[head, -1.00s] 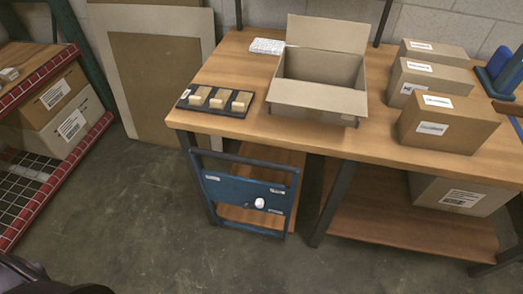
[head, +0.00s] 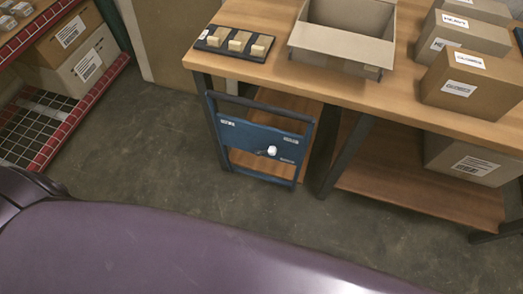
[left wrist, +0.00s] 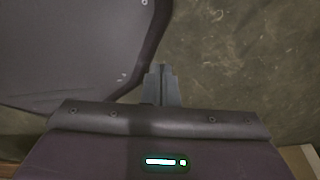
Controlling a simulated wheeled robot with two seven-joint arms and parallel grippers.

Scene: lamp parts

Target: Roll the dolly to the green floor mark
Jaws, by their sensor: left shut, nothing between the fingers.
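I cannot make out a dolly or a green floor mark in either view. A blue upright panel (head: 262,147) with a white knob (head: 271,151) stands at the left front of the workbench; I cannot tell what it belongs to. My left gripper (left wrist: 161,70) shows in the left wrist view, shut and empty, over the grey floor. My right gripper is in neither view. My own purple arm covers the bottom of the head view and hides the floor there.
The workbench (head: 300,85) bears an open carton (head: 333,43), a dark tray (head: 218,42) with small blocks, and several closed boxes. A red-edged rack (head: 85,103) stands at the left. Bare floor (head: 150,140) lies between rack and bench.

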